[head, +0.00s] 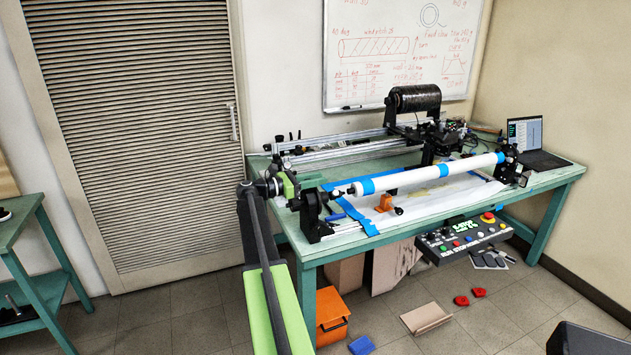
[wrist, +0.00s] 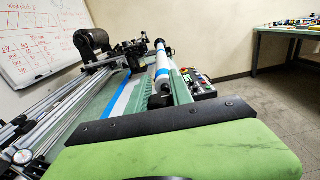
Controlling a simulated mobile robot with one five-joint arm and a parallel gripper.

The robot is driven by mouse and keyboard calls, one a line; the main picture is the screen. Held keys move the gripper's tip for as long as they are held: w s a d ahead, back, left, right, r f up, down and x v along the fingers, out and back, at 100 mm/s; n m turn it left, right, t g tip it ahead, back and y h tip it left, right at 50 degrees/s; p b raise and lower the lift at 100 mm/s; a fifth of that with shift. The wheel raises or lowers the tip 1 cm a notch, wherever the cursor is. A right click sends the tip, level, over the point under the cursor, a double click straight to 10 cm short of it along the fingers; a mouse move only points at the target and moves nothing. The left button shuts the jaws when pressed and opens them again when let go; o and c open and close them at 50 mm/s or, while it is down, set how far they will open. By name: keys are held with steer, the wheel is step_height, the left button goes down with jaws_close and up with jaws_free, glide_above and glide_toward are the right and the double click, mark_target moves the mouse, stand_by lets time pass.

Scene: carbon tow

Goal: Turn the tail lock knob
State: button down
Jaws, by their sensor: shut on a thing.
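My gripper (head: 291,188) is at the left end of the winding machine in the head view, right against the black tail stand (head: 313,210). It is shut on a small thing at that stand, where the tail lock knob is. The knob itself is hidden by the jaws, so I cannot tell its angle. The white mandrel (head: 420,175) with blue tape bands runs from the tail stand to the right end of the table.
The green table (head: 400,235) bears rails (head: 340,147), a black spool (head: 414,98) and a laptop (head: 537,140). A control box (head: 465,235) with a red button hangs at the front. An orange bin (head: 331,315) and loose pieces lie on the floor. A side table (head: 30,250) stands at left.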

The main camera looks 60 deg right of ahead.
steer(key=c, duration=1.1)
jaws_free()
steer(key=shift+w, duration=0.1)
steer(key=shift+c, duration=0.2)
steer(key=v, duration=1.7)
steer(key=shift+w+a, duration=0.15)
